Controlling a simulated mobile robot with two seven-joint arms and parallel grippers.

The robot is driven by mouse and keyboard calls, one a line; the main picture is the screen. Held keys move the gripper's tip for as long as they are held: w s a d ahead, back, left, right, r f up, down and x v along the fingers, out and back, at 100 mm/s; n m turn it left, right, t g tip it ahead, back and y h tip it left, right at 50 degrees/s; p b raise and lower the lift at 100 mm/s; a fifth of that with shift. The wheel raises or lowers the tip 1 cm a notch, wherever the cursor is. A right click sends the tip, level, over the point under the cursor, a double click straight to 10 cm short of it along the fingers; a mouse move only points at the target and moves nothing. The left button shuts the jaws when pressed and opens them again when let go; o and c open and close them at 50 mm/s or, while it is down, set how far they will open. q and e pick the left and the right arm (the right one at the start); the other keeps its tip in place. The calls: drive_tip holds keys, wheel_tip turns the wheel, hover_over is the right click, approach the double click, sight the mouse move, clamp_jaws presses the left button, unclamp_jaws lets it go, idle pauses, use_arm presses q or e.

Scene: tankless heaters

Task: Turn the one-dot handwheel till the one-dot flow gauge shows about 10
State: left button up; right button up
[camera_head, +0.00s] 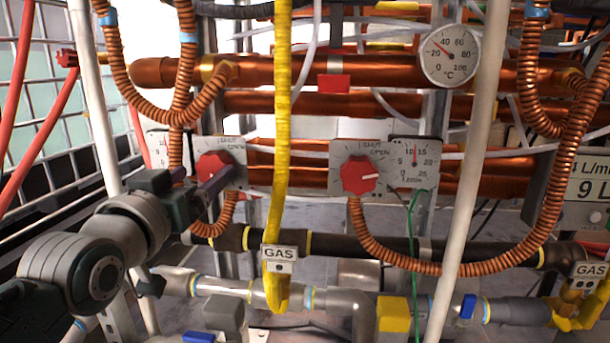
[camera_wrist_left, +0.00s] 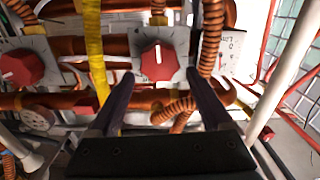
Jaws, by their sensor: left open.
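A red handwheel (camera_head: 213,166) with SHUT and OPEN lettering is on the left grey panel (camera_head: 236,177). It also shows in the left wrist view (camera_wrist_left: 158,61), its white mark roughly along the picture's vertical. A dial beside it (camera_wrist_left: 226,46) is partly hidden by a copper coil. A second red handwheel (camera_head: 359,176) is on the right panel, beside a flow gauge (camera_head: 414,153) whose needle points roughly up. My right gripper is out of view.
A yellow hose (camera_head: 281,120) hangs between the panels. Copper coil hoses (camera_head: 440,265) loop around them, and a white pipe (camera_head: 473,160) stands right of the gauge. A round thermometer (camera_head: 449,54) is above. Gas pipes (camera_head: 350,247) run below.

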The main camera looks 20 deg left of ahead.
sight(212, 168)
use_arm(q)
drive_tip(key=shift+b+x, duration=0.7)
drive_tip(key=shift+x, duration=1.25)
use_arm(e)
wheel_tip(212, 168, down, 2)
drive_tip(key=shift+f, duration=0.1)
use_arm(q)
drive_tip(key=shift+c, duration=0.3)
drive_tip(key=c, duration=1)
drive_tip(key=shift+d+r+m+p, duration=0.1)
drive_tip(key=shift+r+m+p, duration=0.05)
drive_tip(key=shift+m+p, duration=1.1)
drive_tip(key=shift+m, duration=0.05)
drive_tip(key=shift+d+m+p, duration=0.1)
drive_tip(key=shift+m+p, duration=0.55)
drive_tip(key=shift+m, duration=1.15)
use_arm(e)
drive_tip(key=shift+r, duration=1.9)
